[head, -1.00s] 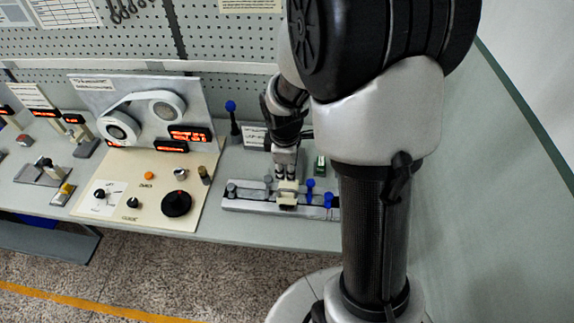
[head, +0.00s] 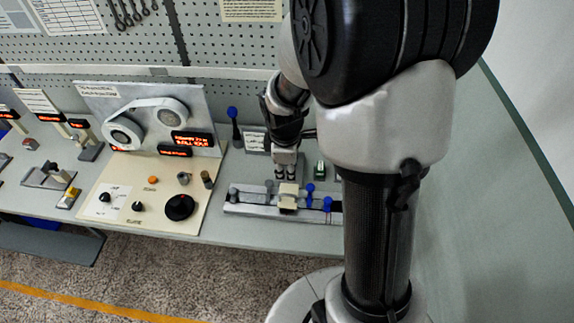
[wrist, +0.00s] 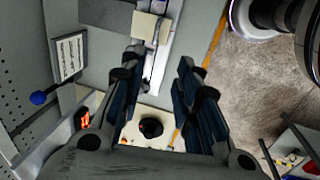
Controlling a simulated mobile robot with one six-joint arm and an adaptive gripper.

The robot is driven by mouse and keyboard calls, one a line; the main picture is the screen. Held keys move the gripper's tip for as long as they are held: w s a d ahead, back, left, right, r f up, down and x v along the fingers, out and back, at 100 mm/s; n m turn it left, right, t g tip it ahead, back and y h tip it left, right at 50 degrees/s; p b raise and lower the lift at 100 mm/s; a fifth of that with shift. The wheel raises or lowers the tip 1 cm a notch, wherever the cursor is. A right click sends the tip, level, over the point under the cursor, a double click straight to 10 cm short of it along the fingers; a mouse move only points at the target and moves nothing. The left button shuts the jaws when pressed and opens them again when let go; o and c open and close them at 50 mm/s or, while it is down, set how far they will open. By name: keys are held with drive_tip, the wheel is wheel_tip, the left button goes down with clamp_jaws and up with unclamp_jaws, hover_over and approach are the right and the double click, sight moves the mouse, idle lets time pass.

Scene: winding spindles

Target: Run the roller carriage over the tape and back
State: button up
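The beige roller carriage (head: 288,197) sits on the pale rail of the splicing fixture (head: 253,208), about mid-length. It also shows at the top of the wrist view (wrist: 150,27), beyond my left-hand finger. My gripper (head: 287,172) is just behind and above the carriage, apart from it as far as I can see. In the wrist view my gripper (wrist: 160,72) is open with nothing between its fingers. The tape under the carriage is hidden or too small to make out.
Blue-topped pins (head: 309,192) stand on the fixture right of the carriage, with a grey pin (head: 233,194) at its left end. A blue-knobbed lever (head: 233,113) and a placard stand behind. The winding panel (head: 110,207) lies left. My arm hides the fixture's right end.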

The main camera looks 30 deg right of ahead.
wheel_tip(320, 180, up, 12)
drive_tip(key=s+a, duration=0.1)
drive_tip(key=s, duration=0.1)
drive_tip(key=shift+a, duration=0.15)
drive_tip(key=shift+f, duration=0.1)
idle(0.4)
